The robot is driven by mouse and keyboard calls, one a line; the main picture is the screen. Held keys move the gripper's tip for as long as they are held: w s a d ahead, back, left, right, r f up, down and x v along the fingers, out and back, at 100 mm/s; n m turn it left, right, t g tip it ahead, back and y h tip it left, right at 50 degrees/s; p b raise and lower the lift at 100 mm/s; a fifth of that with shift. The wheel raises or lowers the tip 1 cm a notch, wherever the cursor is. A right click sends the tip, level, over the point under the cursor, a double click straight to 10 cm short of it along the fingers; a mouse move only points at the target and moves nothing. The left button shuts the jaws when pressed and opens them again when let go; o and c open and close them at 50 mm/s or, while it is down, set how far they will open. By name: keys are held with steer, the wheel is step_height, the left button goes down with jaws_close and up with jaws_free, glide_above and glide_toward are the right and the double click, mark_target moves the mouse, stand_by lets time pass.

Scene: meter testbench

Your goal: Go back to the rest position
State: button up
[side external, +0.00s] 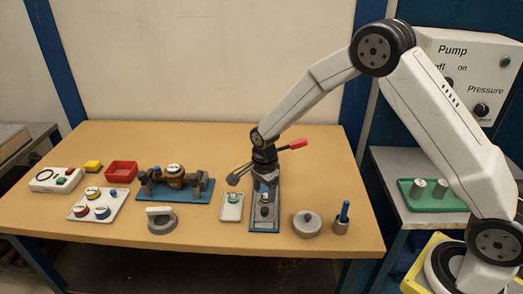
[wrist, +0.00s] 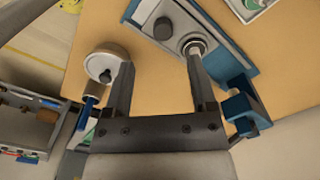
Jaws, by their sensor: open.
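My gripper (wrist: 160,52) is open in the wrist view, with bare table showing between its two fingers and nothing held. In the side external view my gripper (side external: 264,176) points down over the blue-based fixture (side external: 265,222), overlapping its upright part, so the exact gap cannot be told. The fixture also shows in the wrist view (wrist: 228,66), at the right finger. A red lever handle (side external: 293,145) sticks out to the right behind my gripper.
A round grey lid (side external: 307,224) and a cup with a blue-handled tool (side external: 341,224) stand right of the fixture. A small white tray (side external: 231,207) is close on its left. A blue plate with a brass meter (side external: 174,180) stands further left. The table's back area is clear.

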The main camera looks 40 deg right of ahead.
steer(key=shift+r, duration=0.1)
stand_by(0.3)
steer(key=shift+s+d+r+n, duration=0.1)
steer(key=shift+s+r+n, duration=0.15)
steer(key=shift+r+n, duration=0.15)
steer(key=s+d+r+n+t, duration=0.1)
steer(key=s+r+n, duration=0.3)
steer(key=s+n, duration=0.4)
steer(key=s+d+r+n+t, duration=0.1)
steer(key=s+d+r+n, duration=0.1)
steer(key=s+r+n, duration=0.3)
steer(key=s+n, duration=0.4)
steer(key=s, duration=0.2)
steer(key=shift+d+t, duration=0.25)
steer(key=shift+t, duration=0.05)
